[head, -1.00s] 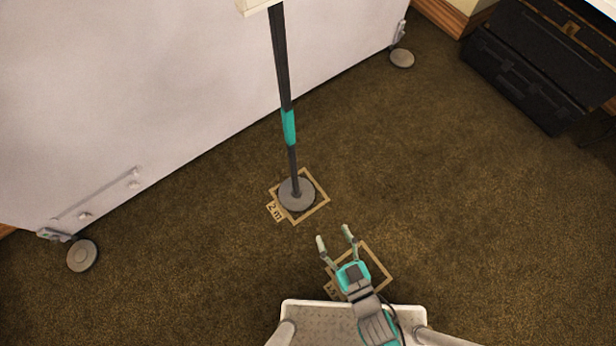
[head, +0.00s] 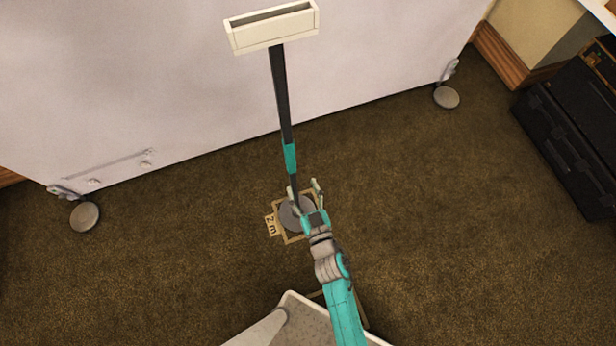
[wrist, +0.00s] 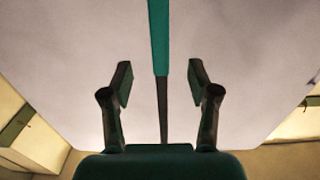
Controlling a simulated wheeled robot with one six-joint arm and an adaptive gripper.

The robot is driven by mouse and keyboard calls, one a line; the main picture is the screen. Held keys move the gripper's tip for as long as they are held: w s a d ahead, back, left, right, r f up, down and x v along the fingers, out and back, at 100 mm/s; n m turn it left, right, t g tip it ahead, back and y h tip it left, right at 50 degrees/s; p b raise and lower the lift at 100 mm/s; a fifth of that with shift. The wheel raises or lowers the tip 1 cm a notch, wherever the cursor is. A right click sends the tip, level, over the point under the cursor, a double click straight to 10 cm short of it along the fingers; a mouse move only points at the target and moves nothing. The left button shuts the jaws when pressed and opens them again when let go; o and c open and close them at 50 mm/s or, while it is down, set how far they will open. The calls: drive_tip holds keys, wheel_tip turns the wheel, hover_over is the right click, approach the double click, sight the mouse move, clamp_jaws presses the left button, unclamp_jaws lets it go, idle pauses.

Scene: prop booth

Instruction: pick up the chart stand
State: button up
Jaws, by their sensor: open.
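The chart stand (head: 281,100) stands upright on the carpet, a dark pole with a teal sleeve, a cream tray-like top and a round grey base. The base rests inside a square floor marking labelled "2 m". My gripper (head: 304,188) is open and empty, in front of the lower pole in the head view, overlapping part of the base. In the wrist view the stand's teal sleeve (wrist: 159,40) and dark pole run down the middle, beyond and between the two open fingers of my gripper (wrist: 160,80). No contact with the pole shows.
A large white panel (head: 180,80) on wheeled feet stands close behind the stand. One round foot (head: 85,216) is at left, another (head: 446,97) at right. Black cases (head: 570,140) sit at the far right. The carpet (head: 430,220) between is clear.

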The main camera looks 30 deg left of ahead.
sight(291, 157)
drive_tip(key=shift+x, duration=6.25)
clamp_jaws()
drive_tip(key=shift+w+r, duration=0.1)
drive_tip(key=shift+r, duration=0.05)
